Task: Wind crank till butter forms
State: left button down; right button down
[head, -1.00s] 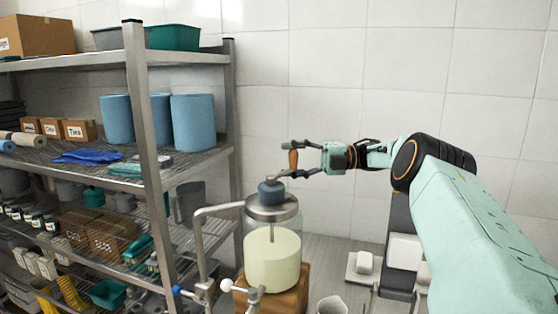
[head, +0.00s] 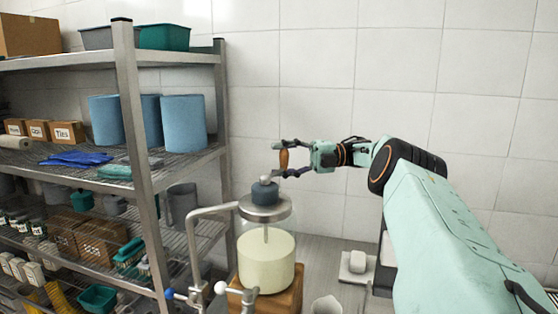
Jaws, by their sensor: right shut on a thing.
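A glass butter churn (head: 266,262) stands upright on a wooden block (head: 290,296), with pale cream-coloured contents in its lower part. Its metal lid (head: 265,207) carries a dark gear housing (head: 265,192). The crank's brown wooden handle (head: 284,158) stands upright above the lid, a little to the right. My right gripper (head: 283,159) comes in from the right and is shut on the handle, one finger behind its top and one near its bottom. Whether the contents are liquid or solid I cannot tell. My left gripper is out of view.
A metal shelf rack (head: 136,120) with blue rolls (head: 183,123), boxes and baskets fills the left side. A bent metal pipe (head: 192,232) with valves stands close left of the churn. A pale jug (head: 326,305) is at the bottom, right of the block. A tiled wall is behind.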

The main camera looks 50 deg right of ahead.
jog(key=shift+r, duration=0.15)
jog(key=shift+c, duration=2.4)
grip_release()
jog(key=shift+s+a, duration=0.1)
